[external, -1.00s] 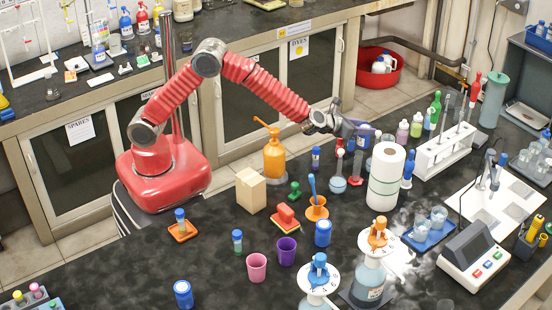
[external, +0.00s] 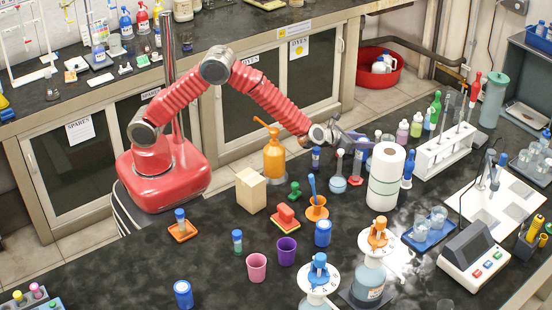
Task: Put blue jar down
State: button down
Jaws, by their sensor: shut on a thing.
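My gripper (external: 352,135) is at the end of the outstretched red arm, beyond the paper roll, low over the far part of the black bench. It is shut on a blue-violet thing (external: 361,143), which I take to be the blue jar; only a small part of it shows. Its base and any contact with the bench are hidden.
The white paper roll (external: 386,177) stands just in front of my gripper. A round flask (external: 338,184) and an orange spray bottle (external: 273,152) stand to the left. Several small bottles (external: 403,132) and a white rack (external: 443,150) stand to the right.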

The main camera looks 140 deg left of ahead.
jog(key=shift+f, duration=0.1)
jog(key=c, duration=1.2)
grip_release()
jog(key=shift+o, duration=0.2)
jog(key=shift+d+r, duration=0.3)
jog(key=shift+d, duration=0.1)
jog(key=shift+v, duration=1)
notch_tip(320, 180, up, 7)
jog(key=shift+d, duration=0.1)
